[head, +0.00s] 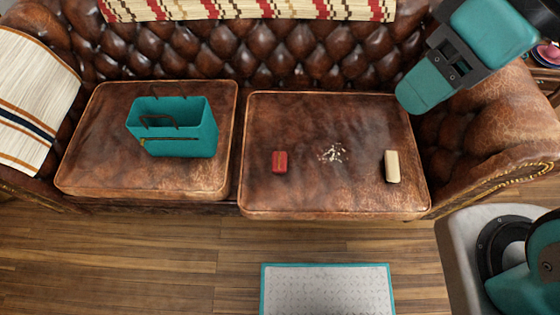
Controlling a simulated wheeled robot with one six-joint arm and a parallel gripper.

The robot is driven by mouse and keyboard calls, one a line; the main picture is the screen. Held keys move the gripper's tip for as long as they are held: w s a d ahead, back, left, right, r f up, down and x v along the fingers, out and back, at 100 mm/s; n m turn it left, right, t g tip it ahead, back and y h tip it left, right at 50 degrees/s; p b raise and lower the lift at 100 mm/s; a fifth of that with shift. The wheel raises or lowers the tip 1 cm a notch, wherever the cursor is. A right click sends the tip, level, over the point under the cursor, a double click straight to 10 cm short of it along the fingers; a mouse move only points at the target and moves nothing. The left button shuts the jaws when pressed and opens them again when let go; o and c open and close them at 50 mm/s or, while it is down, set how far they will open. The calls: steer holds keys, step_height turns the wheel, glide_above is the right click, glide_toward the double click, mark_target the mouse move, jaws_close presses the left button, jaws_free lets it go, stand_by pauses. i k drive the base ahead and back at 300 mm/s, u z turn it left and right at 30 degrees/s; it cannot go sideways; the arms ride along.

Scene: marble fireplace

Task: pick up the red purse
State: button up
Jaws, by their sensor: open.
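The red purse (280,162) is a small red block-like thing on the right seat cushion, left of its middle. It lies there with bare leather around it. My gripper (447,73) is at the upper right, over the right end of the sofa, in teal and dark grey. It is open and well apart from the purse, up and to the right of it. I see it only in part, and the space between its fingers is not clearly shown.
A teal bag (178,132) with handles stands on the left cushion (90,170). Pale crumbs (333,153) and a cream block (392,166) lie right of the purse on the right cushion (330,195). A grey teal-edged mat (328,290) lies on the wooden floor.

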mark_target(279, 159)
steer(key=u, duration=2.5)
steer(key=i, duration=0.7)
steer(key=z, duration=2.5)
